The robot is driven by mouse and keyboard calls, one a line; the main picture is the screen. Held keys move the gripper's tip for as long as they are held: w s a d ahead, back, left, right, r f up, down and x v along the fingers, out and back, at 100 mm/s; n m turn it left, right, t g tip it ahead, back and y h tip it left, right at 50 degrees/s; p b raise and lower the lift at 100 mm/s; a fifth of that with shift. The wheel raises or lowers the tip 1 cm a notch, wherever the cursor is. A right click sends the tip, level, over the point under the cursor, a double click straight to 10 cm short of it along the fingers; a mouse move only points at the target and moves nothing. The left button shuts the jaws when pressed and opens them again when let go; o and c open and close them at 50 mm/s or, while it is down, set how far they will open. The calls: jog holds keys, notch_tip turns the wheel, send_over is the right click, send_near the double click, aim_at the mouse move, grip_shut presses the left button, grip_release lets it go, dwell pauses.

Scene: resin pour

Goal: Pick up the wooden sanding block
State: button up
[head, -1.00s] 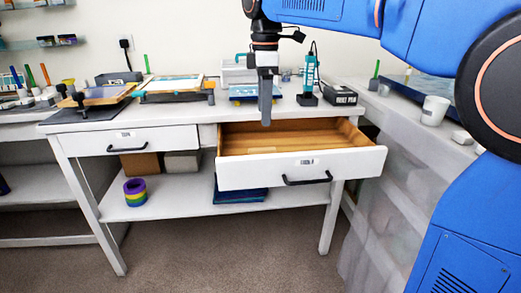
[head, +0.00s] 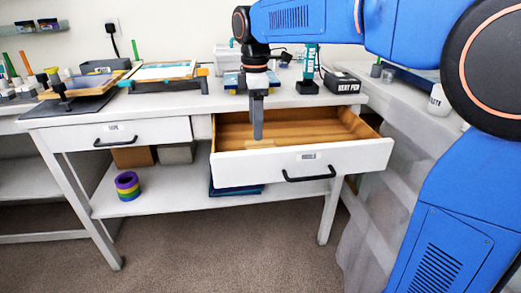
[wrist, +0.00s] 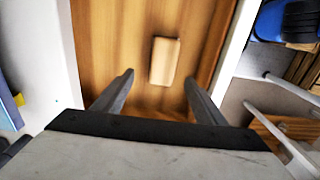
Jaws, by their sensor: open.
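The wooden sanding block (wrist: 165,61) is a pale tan, rounded rectangular block. It lies on the wooden floor of the open drawer (head: 310,170), seen in the wrist view ahead of my fingers. In the head view I cannot clearly make it out. My gripper (head: 257,136) points down over the left part of the drawer, with its fingers reaching to about the drawer opening. In the wrist view my gripper (wrist: 158,92) is open and empty, with the block apart from both fingers and roughly between their lines.
The workbench top (head: 190,103) holds frames, a black box (head: 341,83) and a teal-handled tool (head: 309,68) behind the drawer. Tape rolls (head: 128,186) sit on the shelf below.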

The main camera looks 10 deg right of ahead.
aim_at(258, 144)
notch_tip(258, 144, down, 2)
jog(key=shift+f, duration=0.2)
jog(key=shift+s+d+f, duration=0.15)
jog(key=shift+d+f, duration=0.05)
jog(key=shift+f, duration=1.1)
jog(key=shift+s+d+f, duration=0.1)
jog(key=shift+d+f, duration=0.05)
jog(key=shift+f, duration=1.15)
jog(key=c, duration=1.2)
